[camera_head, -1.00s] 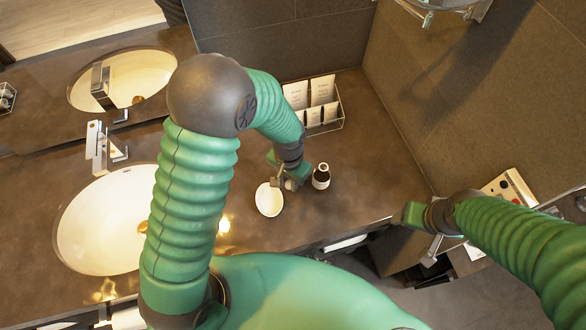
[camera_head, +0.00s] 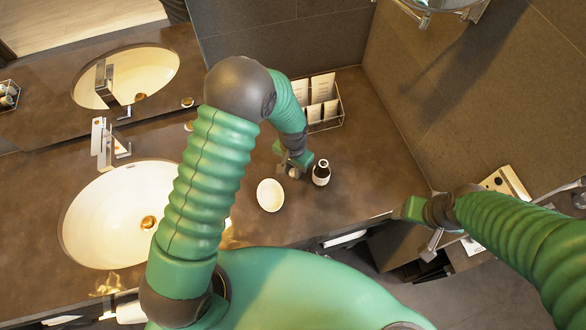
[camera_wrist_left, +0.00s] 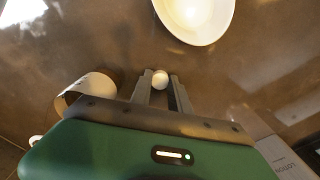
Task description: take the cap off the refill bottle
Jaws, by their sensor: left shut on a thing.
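The refill bottle (camera_head: 321,174), small and dark with a white label, stands upright on the counter in the head view. Its white label (camera_wrist_left: 92,86) shows left of my fingers in the wrist view, and the rest is mostly hidden. My left gripper (camera_head: 291,168) is just left of the bottle, apart from it. Its fingers are shut on a small white round cap (camera_wrist_left: 160,79), also visible as a pale spot in the head view (camera_head: 293,173). I cannot make out the bottle's mouth clearly. My right gripper (camera_head: 433,246) is at the right, beyond the counter's front edge; its opening is unclear.
A white oval dish (camera_head: 270,195) lies just left of and in front of the bottle. A wire rack (camera_head: 326,116) with cards stands behind. The sink (camera_head: 105,220) is at the left. The counter right of the bottle is clear up to the wall.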

